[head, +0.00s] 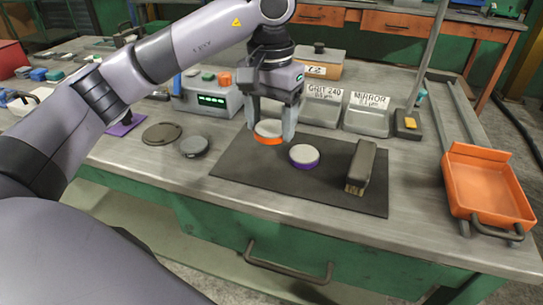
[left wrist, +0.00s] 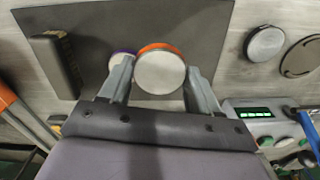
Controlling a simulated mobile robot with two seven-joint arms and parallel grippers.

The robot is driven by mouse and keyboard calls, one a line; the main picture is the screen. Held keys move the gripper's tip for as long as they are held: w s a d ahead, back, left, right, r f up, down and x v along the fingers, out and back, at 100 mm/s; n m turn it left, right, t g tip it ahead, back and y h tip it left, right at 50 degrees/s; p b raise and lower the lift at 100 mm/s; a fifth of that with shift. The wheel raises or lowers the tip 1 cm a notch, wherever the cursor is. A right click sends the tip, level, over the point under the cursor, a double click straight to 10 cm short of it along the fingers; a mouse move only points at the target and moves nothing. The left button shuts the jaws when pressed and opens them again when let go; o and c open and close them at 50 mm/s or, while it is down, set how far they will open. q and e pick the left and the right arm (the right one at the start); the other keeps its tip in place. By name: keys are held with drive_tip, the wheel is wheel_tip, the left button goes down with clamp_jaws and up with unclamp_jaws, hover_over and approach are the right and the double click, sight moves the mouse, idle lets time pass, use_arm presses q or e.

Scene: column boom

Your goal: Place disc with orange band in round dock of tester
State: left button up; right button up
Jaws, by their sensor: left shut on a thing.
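The disc with the orange band (head: 268,129) has a pale top and is held between the two fingers of my left gripper (head: 270,133). It also shows between the fingers in the left wrist view (left wrist: 160,73). It is over the back part of the dark mat; its height above the mat is hard to tell. The tester (head: 212,97) is a grey box with a green display, left of the gripper. In front of it lie a round grey-topped piece (head: 194,146) and a flat dark ring-like plate (head: 162,133); I cannot tell which is the dock. My right gripper is not in view.
A purple-banded disc (head: 304,155) sits on the dark mat (head: 270,183), close right of the held disc. A brush-like block (head: 360,168) stands on the mat. Labelled grey boxes (head: 321,106) stand behind. An orange tray (head: 487,188) is at the right.

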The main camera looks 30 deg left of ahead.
sight(271, 164)
use_arm(q)
drive_tip(key=shift+f, duration=3.35)
drive_tip(key=shift+f+b, duration=0.2)
drive_tip(key=shift+b, duration=0.15)
drive_tip(key=o, duration=1.3)
drive_tip(key=shift+o, duration=0.2)
